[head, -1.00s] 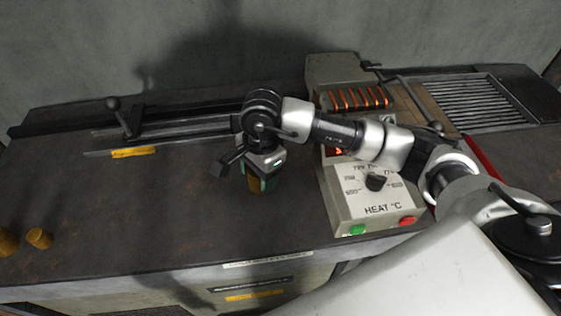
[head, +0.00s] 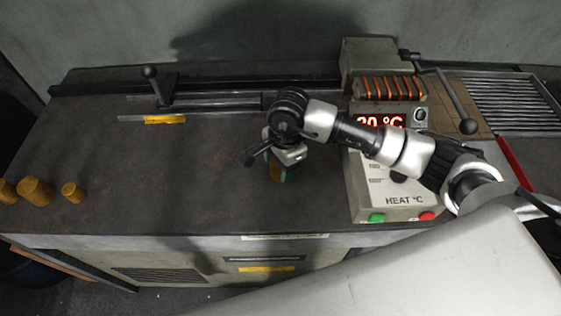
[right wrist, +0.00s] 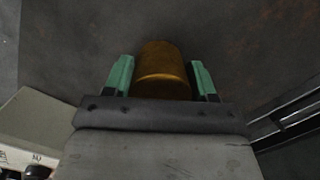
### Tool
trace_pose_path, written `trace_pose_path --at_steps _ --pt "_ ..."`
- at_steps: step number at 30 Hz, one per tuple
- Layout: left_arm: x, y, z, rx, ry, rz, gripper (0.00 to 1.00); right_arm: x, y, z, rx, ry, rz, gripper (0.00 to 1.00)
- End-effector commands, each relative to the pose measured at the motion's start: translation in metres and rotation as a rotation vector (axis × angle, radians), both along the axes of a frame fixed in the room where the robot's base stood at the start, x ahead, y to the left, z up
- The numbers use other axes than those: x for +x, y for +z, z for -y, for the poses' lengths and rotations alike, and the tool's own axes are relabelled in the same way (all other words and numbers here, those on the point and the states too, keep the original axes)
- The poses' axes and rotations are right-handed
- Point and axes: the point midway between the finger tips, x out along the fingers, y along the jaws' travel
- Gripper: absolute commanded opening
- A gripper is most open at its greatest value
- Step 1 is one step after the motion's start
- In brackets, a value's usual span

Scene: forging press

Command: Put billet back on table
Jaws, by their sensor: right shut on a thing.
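In the right wrist view a brown-orange cylindrical billet (right wrist: 163,70) sits between the two green fingers of my right gripper (right wrist: 162,80). The right gripper is shut on it. In the head view the right gripper (head: 279,172) points down over the dark table (head: 200,190), left of the heater box, with the billet (head: 276,168) partly hidden between its fingers. I cannot tell whether the billet's underside touches the table. My left gripper is not in view.
Several other billets (head: 35,191) stand at the table's left end. The heater (head: 398,200) with orange coils, a red 20 °C display and green and red buttons stands to the right. A rail with a lever (head: 160,90) and yellow strip runs along the back. The table's middle-left is clear.

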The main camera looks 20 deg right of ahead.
Motion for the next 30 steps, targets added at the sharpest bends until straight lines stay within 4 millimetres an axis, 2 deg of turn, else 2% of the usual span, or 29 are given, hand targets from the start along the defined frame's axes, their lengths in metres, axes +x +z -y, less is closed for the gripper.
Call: trace_pose_path --at_steps 1,5,17,20,30 --pt "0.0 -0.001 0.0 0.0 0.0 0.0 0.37 0.0 -0.001 0.0 0.0 0.0 0.0 0.61" --pt "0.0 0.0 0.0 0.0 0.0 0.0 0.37 0.0 0.0 0.0 0.0 0.0 0.0 0.81" --pt "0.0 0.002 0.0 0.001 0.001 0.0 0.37 0.001 0.006 0.0 0.001 0.0 0.002 0.82" --pt "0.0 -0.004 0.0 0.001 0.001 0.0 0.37 0.002 0.02 0.003 0.001 0.0 0.006 0.82" --pt "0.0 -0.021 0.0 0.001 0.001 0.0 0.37 0.004 0.092 0.011 0.001 0.0 0.006 0.82"
